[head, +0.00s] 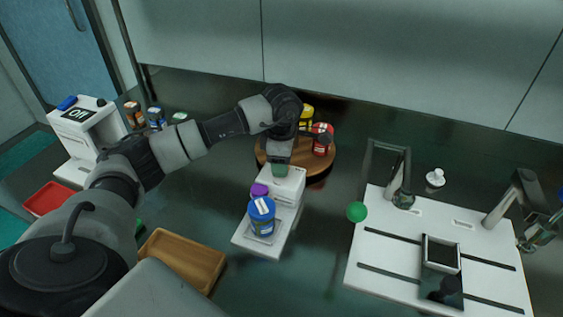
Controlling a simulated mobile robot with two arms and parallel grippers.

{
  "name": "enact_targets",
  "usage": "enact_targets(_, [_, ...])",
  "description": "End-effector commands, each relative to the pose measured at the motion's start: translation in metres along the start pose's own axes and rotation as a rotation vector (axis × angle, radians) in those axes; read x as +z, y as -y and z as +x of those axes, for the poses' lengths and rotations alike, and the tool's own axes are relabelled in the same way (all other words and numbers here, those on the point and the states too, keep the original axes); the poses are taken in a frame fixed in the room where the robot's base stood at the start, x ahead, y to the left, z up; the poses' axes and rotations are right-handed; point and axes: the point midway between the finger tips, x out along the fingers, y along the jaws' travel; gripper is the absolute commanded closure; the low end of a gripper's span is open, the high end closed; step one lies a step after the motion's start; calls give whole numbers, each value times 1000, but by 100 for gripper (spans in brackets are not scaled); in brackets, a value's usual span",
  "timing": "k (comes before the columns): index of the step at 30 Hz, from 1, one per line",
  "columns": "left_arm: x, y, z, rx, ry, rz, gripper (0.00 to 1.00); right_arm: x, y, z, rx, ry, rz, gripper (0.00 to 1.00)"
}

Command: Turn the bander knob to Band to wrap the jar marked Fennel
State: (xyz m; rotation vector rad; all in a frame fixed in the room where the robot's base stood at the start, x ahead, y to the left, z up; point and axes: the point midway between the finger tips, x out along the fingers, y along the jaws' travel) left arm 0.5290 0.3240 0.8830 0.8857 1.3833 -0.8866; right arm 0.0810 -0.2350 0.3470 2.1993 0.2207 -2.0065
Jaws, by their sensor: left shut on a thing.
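The bander appears to be the white machine (290,190) at the middle of the counter. A blue jar (262,212) with a white mark on its lid stands upright on its front platform. I cannot read a name on the jar. A purple piece (259,190) sits just behind the jar. My left gripper (279,163) reaches down over the back of the machine and is shut on a green knob (280,171) on its top. The gripper hides most of the knob, and no setting mark is readable. My right gripper is not in view.
A round wooden board (318,166) behind the bander holds a yellow jar (306,117) and a red jar (322,140). A wooden tray (182,262) lies front left. A white machine with a screen (82,128) stands left. A white slotted base (400,270) fills the right.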

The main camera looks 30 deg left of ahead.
Motion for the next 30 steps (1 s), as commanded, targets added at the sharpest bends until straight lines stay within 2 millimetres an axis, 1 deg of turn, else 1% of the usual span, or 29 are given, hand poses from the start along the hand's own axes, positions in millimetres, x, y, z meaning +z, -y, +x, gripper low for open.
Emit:
enact_targets(17, [0, -1, -1, 3, 0, -548, 79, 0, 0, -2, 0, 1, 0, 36])
enact_targets(30, [0, -1, -2, 2, 1, -966, 79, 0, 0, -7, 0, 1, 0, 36])
